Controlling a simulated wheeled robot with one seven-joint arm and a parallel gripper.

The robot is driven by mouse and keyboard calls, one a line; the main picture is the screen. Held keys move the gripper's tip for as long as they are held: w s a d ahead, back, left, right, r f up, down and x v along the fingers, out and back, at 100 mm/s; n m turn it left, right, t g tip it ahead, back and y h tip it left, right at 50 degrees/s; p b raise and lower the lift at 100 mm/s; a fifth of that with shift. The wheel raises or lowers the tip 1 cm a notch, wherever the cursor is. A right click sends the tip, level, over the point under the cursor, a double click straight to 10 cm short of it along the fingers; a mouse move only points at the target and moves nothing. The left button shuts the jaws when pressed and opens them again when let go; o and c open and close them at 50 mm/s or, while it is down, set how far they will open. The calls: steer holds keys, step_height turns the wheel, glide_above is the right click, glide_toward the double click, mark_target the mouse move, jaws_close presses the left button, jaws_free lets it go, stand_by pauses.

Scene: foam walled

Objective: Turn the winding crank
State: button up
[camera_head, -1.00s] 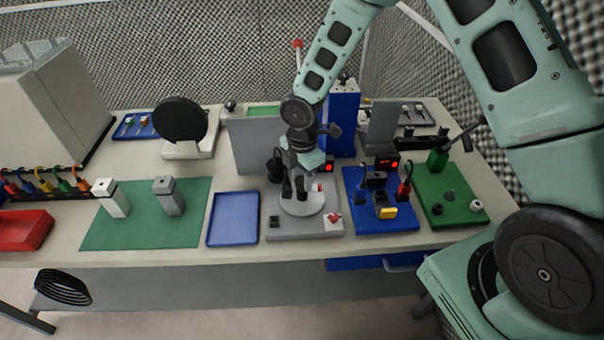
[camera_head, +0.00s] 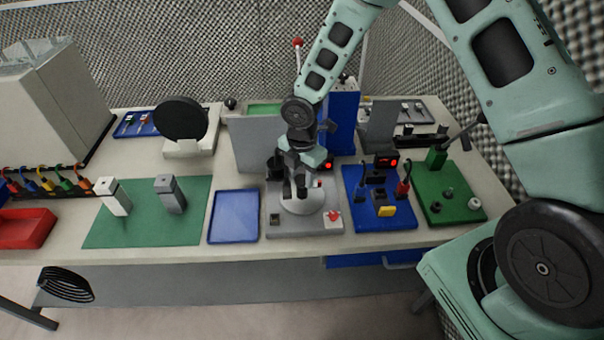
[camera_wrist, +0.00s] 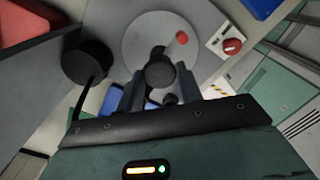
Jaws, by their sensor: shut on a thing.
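The winding crank's pale grey round disc (camera_head: 302,206) sits on a grey base plate (camera_head: 290,229) in the middle of the table. In the wrist view the disc (camera_wrist: 145,38) carries a black upright knob (camera_wrist: 160,72) and a small red peg (camera_wrist: 182,38). My gripper (camera_head: 295,192) reaches down over the disc from above. In the wrist view my gripper (camera_wrist: 161,88) has its two fingers on either side of the black knob, shut on it. The knob's lower part and the crank arm are partly hidden by the fingers.
A red knob on a white plate (camera_head: 333,219) is at the base's front right. A black cylinder (camera_wrist: 87,62) stands close beside the disc. A blue tray (camera_head: 234,216) lies left, a blue board with plugs (camera_head: 378,222) right. A grey panel (camera_head: 255,147) stands behind.

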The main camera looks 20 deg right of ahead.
mark_target(302, 179)
steer(key=o, duration=1)
step_height(302, 179, up, 17)
steer(key=b, duration=0.2)
steer(key=shift+r, duration=0.2)
steer(key=s+a+m+b, duration=0.2)
steer(key=s+m, duration=0.6)
steer(key=s, duration=0.5)
steer(key=s+a+f+m+b, duration=0.1)
steer(key=s+a+m, duration=0.3)
steer(key=s+m, duration=0.4)
steer(key=s+b, duration=0.1)
steer(key=s, duration=0.5)
steer(key=shift+a+y+b, duration=0.3)
